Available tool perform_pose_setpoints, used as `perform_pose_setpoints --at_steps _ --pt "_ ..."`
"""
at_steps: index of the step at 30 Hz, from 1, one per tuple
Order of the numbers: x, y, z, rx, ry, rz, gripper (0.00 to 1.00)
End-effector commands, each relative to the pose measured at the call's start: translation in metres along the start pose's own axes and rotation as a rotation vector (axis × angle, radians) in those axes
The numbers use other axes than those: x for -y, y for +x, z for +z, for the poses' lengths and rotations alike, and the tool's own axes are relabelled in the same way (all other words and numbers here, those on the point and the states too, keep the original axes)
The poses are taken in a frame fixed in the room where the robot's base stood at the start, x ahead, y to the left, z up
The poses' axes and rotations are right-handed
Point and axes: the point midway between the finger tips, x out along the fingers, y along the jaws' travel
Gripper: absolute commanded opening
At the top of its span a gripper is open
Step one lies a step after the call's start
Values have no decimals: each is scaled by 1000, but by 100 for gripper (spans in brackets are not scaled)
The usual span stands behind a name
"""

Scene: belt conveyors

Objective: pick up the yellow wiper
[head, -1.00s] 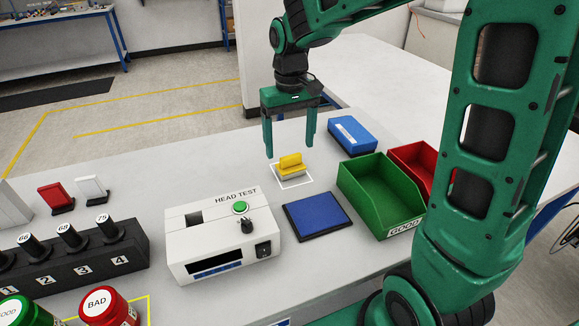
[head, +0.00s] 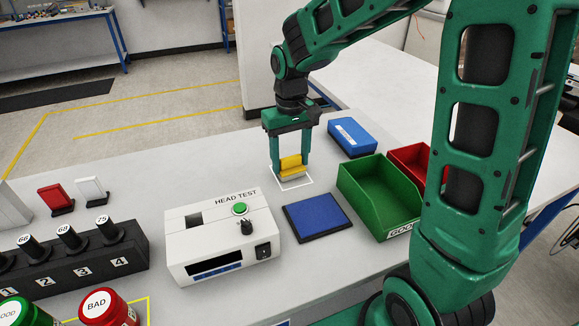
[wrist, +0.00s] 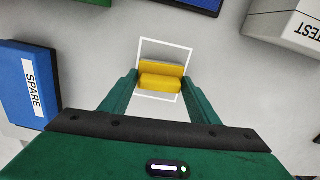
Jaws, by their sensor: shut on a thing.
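The yellow wiper (head: 290,164) has a yellow grip on a pale base and stands within a white outlined square on the grey table. It also shows in the wrist view (wrist: 160,76), between my fingers. My gripper (head: 290,168) is lowered over it with a green finger at each end of the yellow grip, shut on it. I cannot tell whether the base touches the table.
A blue pad (head: 317,217) and the white head test box (head: 222,240) are in front. The green bin (head: 378,195) and red bin (head: 409,163) are to the right. A blue box (head: 352,137) stands close behind on the right.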

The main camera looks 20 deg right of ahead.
Motion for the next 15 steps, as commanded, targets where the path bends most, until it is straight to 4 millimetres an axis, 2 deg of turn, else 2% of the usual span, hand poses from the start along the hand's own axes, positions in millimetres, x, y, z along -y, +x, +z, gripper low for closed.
perform_pose_setpoints --at_steps 8,15 --pt "0 -7 0 -1 1 0 34" --pt "-1 -37 -1 -4 2 0 34"
